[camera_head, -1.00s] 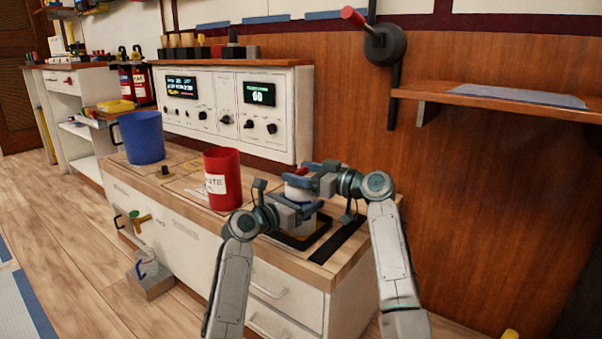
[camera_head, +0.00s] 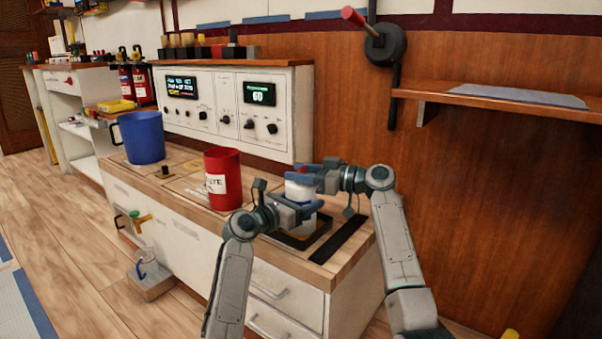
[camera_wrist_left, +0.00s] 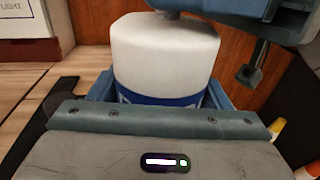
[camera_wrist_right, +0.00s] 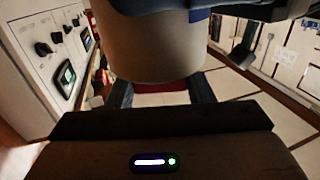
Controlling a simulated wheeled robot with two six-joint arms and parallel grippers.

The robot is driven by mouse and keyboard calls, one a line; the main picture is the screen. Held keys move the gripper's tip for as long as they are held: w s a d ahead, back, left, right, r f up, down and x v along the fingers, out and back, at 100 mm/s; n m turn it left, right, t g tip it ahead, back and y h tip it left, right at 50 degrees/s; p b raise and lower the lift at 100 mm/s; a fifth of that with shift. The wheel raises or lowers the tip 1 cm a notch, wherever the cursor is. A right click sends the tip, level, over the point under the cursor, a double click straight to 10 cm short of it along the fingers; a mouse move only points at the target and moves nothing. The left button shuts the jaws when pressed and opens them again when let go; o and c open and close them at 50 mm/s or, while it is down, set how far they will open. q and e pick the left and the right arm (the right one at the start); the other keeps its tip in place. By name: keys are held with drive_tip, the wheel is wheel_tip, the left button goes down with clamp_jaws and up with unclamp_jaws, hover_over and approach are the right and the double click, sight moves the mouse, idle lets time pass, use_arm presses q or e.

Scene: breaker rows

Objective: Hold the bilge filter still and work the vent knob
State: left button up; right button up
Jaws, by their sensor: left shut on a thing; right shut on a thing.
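The bilge filter (camera_head: 298,189) is a white upright cylinder with a blue band, standing on the bench top; the left wrist view shows it close (camera_wrist_left: 165,52), and it fills the upper middle of the right wrist view (camera_wrist_right: 155,48). My left gripper (camera_head: 297,210) is shut around its lower body, at the blue band. A small grey stub, the vent knob (camera_wrist_left: 170,14), shows at its top in the left wrist view. My right gripper (camera_head: 308,170) is at the filter's top, shut on the knob, which its fingers mostly hide.
A red labelled mug (camera_head: 222,180) stands left of the filter and a blue mug (camera_head: 142,140) farther left. A dark strip (camera_head: 340,240) lies on the bench right of the filter. A control panel (camera_head: 225,108) is behind. A wooden shelf (camera_head: 500,100) juts out at the right.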

drive_tip(key=shift+n+g, duration=0.6)
drive_tip(key=shift+g, duration=0.3)
drive_tip(key=o, duration=1)
drive_tip(key=v, duration=1.2)
drive_tip(key=shift+f, duration=0.3)
drive_tip(key=shift+w, duration=0.1)
use_arm(q)
drive_tip(key=o, duration=1.5)
